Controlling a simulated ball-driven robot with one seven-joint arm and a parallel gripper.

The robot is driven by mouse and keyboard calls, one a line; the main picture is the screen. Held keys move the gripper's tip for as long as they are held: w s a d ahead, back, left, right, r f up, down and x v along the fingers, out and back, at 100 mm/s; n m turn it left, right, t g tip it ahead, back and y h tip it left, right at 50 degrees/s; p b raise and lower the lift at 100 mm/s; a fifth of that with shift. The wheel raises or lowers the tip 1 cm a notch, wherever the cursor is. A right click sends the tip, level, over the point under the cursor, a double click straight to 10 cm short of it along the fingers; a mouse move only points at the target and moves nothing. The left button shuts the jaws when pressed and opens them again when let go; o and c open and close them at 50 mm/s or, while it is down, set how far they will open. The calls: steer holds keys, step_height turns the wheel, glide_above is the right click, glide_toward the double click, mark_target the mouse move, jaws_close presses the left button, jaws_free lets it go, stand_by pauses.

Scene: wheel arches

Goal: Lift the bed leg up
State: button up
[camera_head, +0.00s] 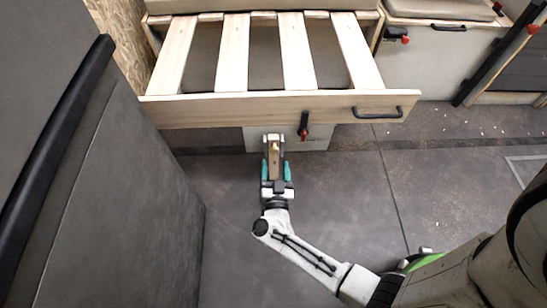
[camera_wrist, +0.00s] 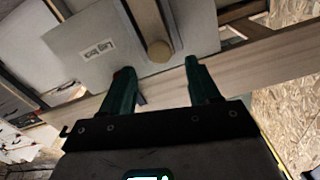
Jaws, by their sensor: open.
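The slatted bed (camera_head: 250,107) is pulled out, with a wooden front board. The bed leg (camera_head: 275,151) is a light wooden piece below that board, seen in the head view between the teal fingers of my gripper (camera_head: 275,168). In the wrist view the leg (camera_wrist: 150,20) is a wooden bar with a rounded end, at the top middle. My gripper (camera_wrist: 158,70) is open there, with one finger to each side of the leg's line. I cannot tell whether either finger touches it. The leg's upper attachment is hidden.
A black handle (camera_head: 377,113) and a red-and-black latch (camera_head: 304,126) are on or near the front board. A pale box panel (camera_head: 318,138) stands beneath the bed. A grey cabinet (camera_head: 110,190) closes off the left. The dark floor (camera_head: 350,195) is clear in front.

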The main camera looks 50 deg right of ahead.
mark_target(274, 152)
steer(key=shift+b+x, duration=0.6)
steer(key=shift+x, duration=1.8)
jaws_close()
